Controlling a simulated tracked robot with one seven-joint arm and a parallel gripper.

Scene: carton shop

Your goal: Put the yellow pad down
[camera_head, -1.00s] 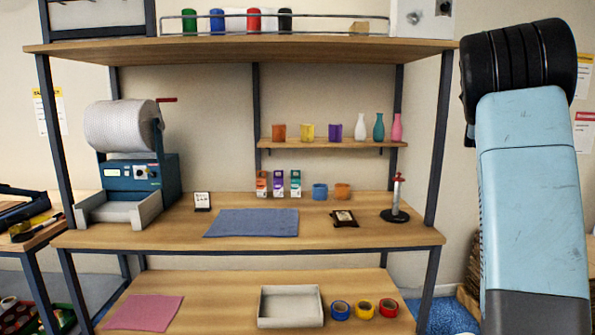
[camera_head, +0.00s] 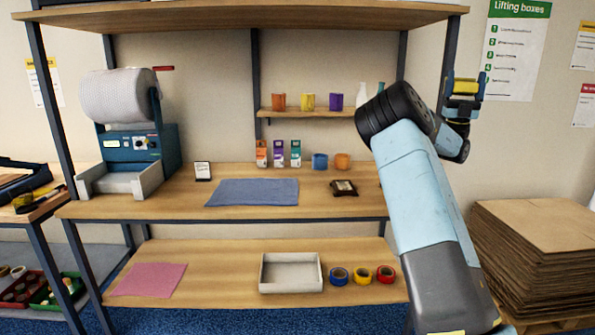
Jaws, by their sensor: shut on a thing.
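My gripper (camera_head: 465,92) is raised at the upper right, beside the shelf unit's right post and in front of the wall. It is shut on the yellow pad (camera_head: 464,86), a small yellow piece that shows between the fingers. The pad is held in the air, well above the worktop (camera_head: 330,208). Its full shape is partly hidden by the fingers and too small to tell.
A blue mat (camera_head: 252,192) lies on the worktop, with a dark small packet (camera_head: 343,188) to its right. A roll machine (camera_head: 130,150) stands left. The lower shelf holds a pink sheet (camera_head: 149,280), a grey tray (camera_head: 291,286) and tape rolls. Stacked cardboard (camera_head: 535,235) is right.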

